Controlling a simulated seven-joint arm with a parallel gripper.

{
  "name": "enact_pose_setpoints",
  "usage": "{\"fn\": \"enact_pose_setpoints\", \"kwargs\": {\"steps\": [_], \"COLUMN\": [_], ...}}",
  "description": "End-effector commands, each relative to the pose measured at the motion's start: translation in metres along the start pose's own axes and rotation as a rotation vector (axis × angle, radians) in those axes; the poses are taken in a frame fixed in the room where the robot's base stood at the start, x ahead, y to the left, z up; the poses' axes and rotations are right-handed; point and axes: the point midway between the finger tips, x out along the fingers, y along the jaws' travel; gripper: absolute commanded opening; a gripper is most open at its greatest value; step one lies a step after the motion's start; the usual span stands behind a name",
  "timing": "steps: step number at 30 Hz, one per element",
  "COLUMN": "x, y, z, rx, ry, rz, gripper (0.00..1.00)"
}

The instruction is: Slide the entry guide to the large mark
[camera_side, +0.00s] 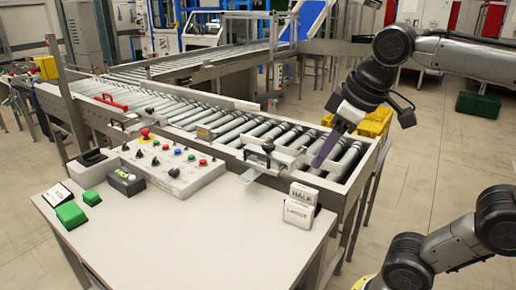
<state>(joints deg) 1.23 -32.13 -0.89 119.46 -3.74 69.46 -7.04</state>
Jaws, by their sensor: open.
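A pale metal slider with a dark clamp (266,160), which looks like the entry guide, sits on the near rail at the right end of the roller conveyor. A flat plate (250,176) reaches from it over the table edge. My gripper (318,163) is open above the rollers, to the right of the slider and apart from it, with its purple fingers pointing down and left. Two white label blocks stand on the table's right corner: the upper one (302,194) seems to read "HALF", the lower one (297,214) "LARGE". Any mark on the rail is too small to make out.
A control box (165,170) with buttons and knobs stands on the white table (200,240). Green blocks (71,214) and a black box (126,181) lie at the left. A red handle (112,102) crosses the conveyor farther back. The table's front is clear.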

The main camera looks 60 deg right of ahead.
Motion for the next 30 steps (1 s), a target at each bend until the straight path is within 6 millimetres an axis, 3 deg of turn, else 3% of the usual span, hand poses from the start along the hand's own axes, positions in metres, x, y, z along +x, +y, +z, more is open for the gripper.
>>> {"fn": "enact_pose_setpoints", "kwargs": {"steps": [1, 6, 14, 18, 22, 26, 30], "x": [-0.007, -0.022, -0.004, 0.026, 0.063, 0.101, 0.129], "y": [0.008, 0.036, 0.084, 0.111, 0.134, 0.15, 0.158], "z": [-0.02, -0.082, -0.165, -0.2, -0.222, -0.233, -0.23], "rx": [-0.006, -0.019, -0.008, 0.012, 0.035, 0.055, 0.066], "ry": [-0.019, -0.091, -0.208, -0.272, -0.324, -0.363, -0.412], "rz": [0.011, 0.048, 0.09, 0.104, 0.113, 0.113, 0.102], "gripper": [0.45, 0.45, 0.45, 0.45, 0.45, 0.45, 0.45]}}
